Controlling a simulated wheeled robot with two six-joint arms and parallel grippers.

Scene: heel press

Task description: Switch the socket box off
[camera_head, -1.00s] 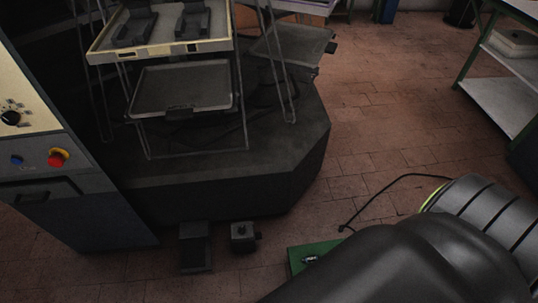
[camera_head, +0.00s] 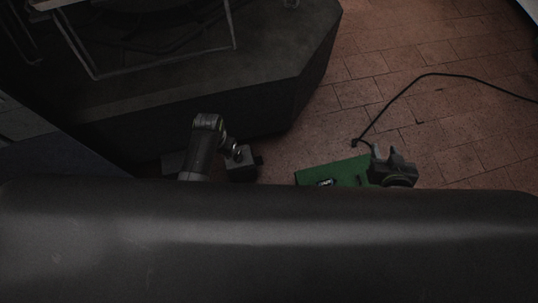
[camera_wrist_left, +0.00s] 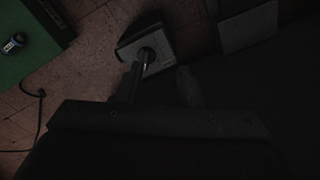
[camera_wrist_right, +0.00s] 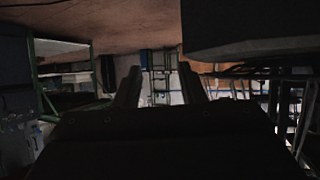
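The socket box is most likely the small grey box (camera_head: 242,170) on the floor beside the dark machine base. In the left wrist view the box (camera_wrist_left: 163,53) shows a round fitting with a bright metal piece on its face. Which position the switch is in cannot be told. My left gripper (camera_head: 233,151) is close to the box; in the left wrist view its fingers (camera_wrist_left: 160,84) are apart, with the box just beyond them and nothing clearly held.
A green board (camera_head: 345,170) lies on the brick floor, with a small dark item (camera_head: 327,183) on it. A black cable (camera_head: 395,97) runs from near it to the right. The machine base (camera_head: 200,85) stands behind.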

